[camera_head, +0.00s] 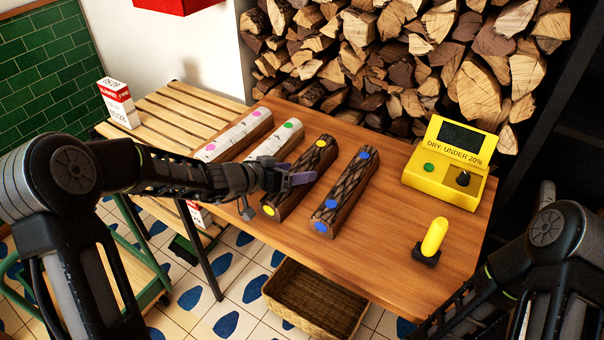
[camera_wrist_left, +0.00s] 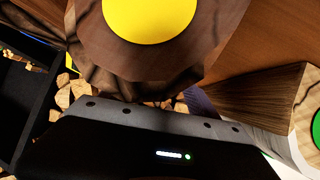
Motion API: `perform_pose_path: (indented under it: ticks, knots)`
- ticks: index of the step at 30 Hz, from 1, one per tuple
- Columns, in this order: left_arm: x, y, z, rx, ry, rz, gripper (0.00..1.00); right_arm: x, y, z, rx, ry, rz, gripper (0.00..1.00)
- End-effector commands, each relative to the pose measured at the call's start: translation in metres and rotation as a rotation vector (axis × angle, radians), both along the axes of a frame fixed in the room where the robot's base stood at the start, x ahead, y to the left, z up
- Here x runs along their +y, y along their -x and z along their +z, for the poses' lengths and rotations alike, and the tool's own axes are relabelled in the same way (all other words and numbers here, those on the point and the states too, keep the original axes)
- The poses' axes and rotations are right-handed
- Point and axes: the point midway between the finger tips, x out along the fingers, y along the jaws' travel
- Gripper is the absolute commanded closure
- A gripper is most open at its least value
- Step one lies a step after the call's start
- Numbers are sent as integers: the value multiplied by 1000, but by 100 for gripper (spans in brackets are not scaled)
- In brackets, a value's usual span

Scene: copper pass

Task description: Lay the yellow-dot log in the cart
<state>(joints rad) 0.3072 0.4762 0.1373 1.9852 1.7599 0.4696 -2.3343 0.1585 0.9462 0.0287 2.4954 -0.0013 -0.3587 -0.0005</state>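The yellow-dot log (camera_head: 312,162) lies on the wooden table, dark-barked, with a yellow dot on its near end and another on top. Its near end fills the top of the left wrist view (camera_wrist_left: 195,58). My left gripper (camera_head: 278,193) is at this log, one purple-padded finger across its upper side and a grey finger tip to its left. The fingers look apart; contact is unclear. A green-framed cart with a wooden deck (camera_head: 93,268) stands at lower left, partly hidden by my left arm. My right arm is at lower right; its gripper is not visible.
A blue-dot log (camera_head: 343,190) lies close on the right. Pale logs with green (camera_head: 276,142) and pink dots (camera_head: 237,134) lie left. A yellow meter (camera_head: 447,165) and yellow-handled tool (camera_head: 433,240) stand right. A basket (camera_head: 315,298) is below the table's front edge.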

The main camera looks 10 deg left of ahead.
Motion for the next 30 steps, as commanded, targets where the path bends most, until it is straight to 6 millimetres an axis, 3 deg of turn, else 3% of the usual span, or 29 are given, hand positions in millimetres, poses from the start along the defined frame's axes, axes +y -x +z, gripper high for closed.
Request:
perform_pose_path:
  ticks: [24, 30]
  knots:
    - [0, 0, -1, 1, 0, 0, 98, 0, 0, 0, 0, 0, 0, 64]
    - [0, 0, -1, 2, 0, 0, 100, 0, 0, 0, 0, 0, 0, 64]
